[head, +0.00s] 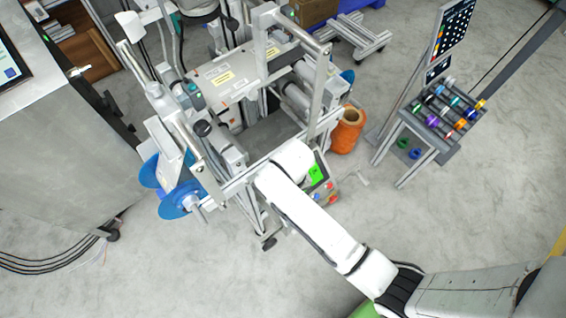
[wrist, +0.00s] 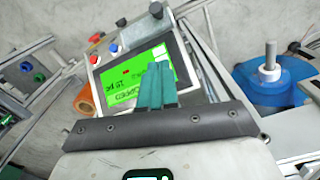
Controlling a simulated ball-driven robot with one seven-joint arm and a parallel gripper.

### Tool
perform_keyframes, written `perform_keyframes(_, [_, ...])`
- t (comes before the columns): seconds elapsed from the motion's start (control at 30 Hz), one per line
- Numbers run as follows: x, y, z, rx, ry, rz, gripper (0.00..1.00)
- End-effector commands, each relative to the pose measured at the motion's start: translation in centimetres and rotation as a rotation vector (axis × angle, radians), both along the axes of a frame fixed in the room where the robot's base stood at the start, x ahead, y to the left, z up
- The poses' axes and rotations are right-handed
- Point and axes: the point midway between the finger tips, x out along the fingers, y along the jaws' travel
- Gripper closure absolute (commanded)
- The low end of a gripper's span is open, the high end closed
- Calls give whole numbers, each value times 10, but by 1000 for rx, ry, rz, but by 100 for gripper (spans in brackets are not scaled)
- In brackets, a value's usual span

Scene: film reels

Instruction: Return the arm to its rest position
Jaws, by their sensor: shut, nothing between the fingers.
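My white arm (head: 315,225) reaches from the lower right up to the machine's control panel. My gripper (wrist: 158,78) shows in the wrist view with its two teal fingers together and nothing between them. The fingers overlap the panel's lit green screen (wrist: 122,92), which also shows in the head view (head: 317,174). I cannot tell whether the fingertips touch the screen. In the head view my gripper is hidden behind the arm's end.
The film machine (head: 225,80) with metal frames stands in front of the arm. Blue reels (head: 180,200) stick out at its left; an orange spool (head: 348,130) is at its right. A rack of coloured rolls (head: 445,110) stands further right.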

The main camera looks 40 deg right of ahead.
Motion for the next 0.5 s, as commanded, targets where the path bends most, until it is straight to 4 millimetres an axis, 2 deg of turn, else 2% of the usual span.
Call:
perform_keyframes(0.33, [-6,-2,5,2,-4,7,100])
perform_keyframes(0.43, [-25,-10,14,7,-16,31,100])
perform_keyframes(0.5, [-45,-19,25,9,-30,60,100])
